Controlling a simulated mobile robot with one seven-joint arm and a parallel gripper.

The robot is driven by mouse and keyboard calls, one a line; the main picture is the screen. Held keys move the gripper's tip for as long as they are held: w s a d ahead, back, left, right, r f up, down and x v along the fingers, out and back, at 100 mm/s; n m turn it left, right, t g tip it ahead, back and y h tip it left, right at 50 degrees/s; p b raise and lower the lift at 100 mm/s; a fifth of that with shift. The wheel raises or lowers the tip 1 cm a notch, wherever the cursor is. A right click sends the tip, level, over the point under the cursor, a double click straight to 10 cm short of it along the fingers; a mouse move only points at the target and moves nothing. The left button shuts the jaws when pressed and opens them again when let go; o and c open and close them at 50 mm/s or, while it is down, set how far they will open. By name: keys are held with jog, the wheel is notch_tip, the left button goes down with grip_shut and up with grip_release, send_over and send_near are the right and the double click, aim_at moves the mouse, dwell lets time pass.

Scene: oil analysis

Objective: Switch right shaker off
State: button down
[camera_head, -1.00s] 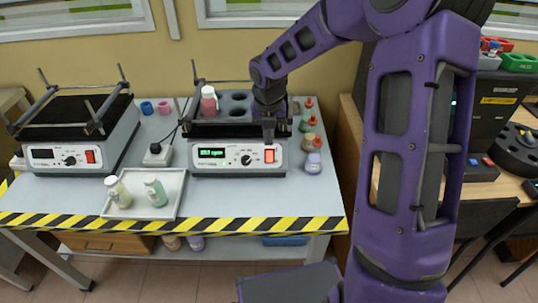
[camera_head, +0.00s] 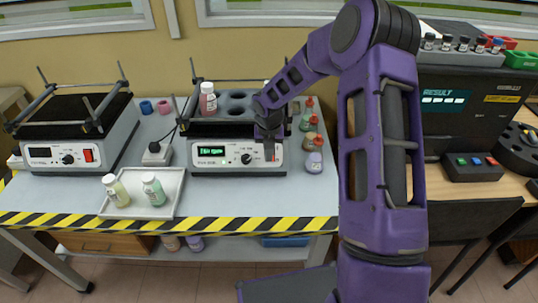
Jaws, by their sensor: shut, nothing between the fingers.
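The right shaker (camera_head: 222,166) stands on the grey bench with its front panel facing me. Its display (camera_head: 212,151) is lit green, and a dark knob (camera_head: 246,158) sits to the right of it. My gripper (camera_head: 269,157) is shut and empty at the right end of that panel. It hides the shaker's red switch, so I cannot see the switch position or tell whether the fingers touch it. A bottle with pinkish contents (camera_head: 208,103) stands in the shaker's dark holder.
The left shaker (camera_head: 50,168) has a dark display and a red switch (camera_head: 88,155). A white tray (camera_head: 172,205) holds two bottles in front. Several small bottles (camera_head: 313,163) stand just right of my gripper. A result machine (camera_head: 450,120) is farther right.

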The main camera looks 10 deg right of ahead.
dwell(0.3)
jog(key=shift+w+f+t+b, duration=0.2)
jog(key=shift+t+b, duration=0.1)
jog(key=shift+b, duration=0.15)
jog(key=shift+r, duration=0.15)
jog(key=shift+r+p, duration=0.65)
jog(key=shift+p, duration=0.25)
jog(key=shift+s, duration=0.15)
